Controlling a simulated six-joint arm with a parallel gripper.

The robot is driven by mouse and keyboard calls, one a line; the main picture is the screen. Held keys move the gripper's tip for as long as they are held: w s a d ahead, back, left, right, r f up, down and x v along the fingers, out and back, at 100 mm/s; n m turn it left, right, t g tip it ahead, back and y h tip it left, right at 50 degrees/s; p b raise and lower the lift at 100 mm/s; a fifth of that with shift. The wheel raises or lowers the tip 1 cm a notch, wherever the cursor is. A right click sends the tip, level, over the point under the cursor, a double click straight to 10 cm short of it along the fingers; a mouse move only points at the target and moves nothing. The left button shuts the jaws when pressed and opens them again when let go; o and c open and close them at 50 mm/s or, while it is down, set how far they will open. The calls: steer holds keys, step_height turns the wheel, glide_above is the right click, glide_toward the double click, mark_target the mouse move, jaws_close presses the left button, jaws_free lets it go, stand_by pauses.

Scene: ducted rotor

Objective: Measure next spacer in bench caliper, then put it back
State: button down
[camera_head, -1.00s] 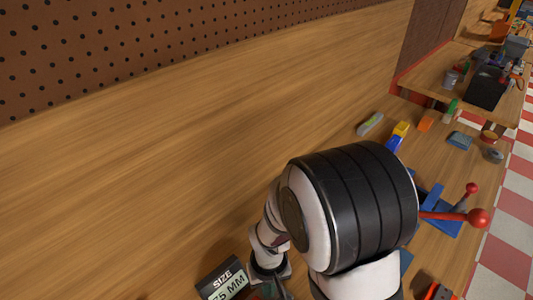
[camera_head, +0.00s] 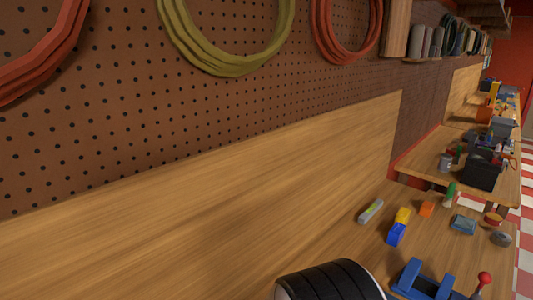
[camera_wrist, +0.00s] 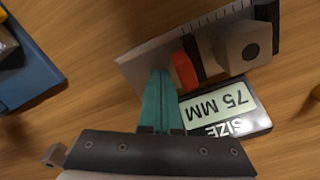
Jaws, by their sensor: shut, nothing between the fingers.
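My gripper (camera_wrist: 161,78) shows in the wrist view with its teal fingers shut together and nothing between them. Its tips are over the grey metal bench caliper (camera_wrist: 242,45), beside a red part; I cannot tell whether they touch it. The caliper's display (camera_wrist: 225,108) reads "SIZE 75 MM", upside down in this view. I cannot make out a spacer in the caliper or elsewhere. In the head view my gripper and the caliper are out of frame.
A blue tray (camera_wrist: 25,75) lies at left in the wrist view. In the head view, a blue vise (camera_head: 425,281) with a red-knobbed handle stands lower right. Behind it are a yellow-and-blue object (camera_head: 398,230), an orange block (camera_head: 427,208) and several small items.

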steer(key=shift+s+a, duration=1)
steer(key=shift+a, duration=0.05)
steer(key=shift+s+a, duration=0.25)
stand_by(0.6)
steer(key=shift+w+d, duration=0.4)
steer(key=shift+d, duration=0.05)
steer(key=shift+r, duration=0.1)
steer(key=shift+r, duration=3.9)
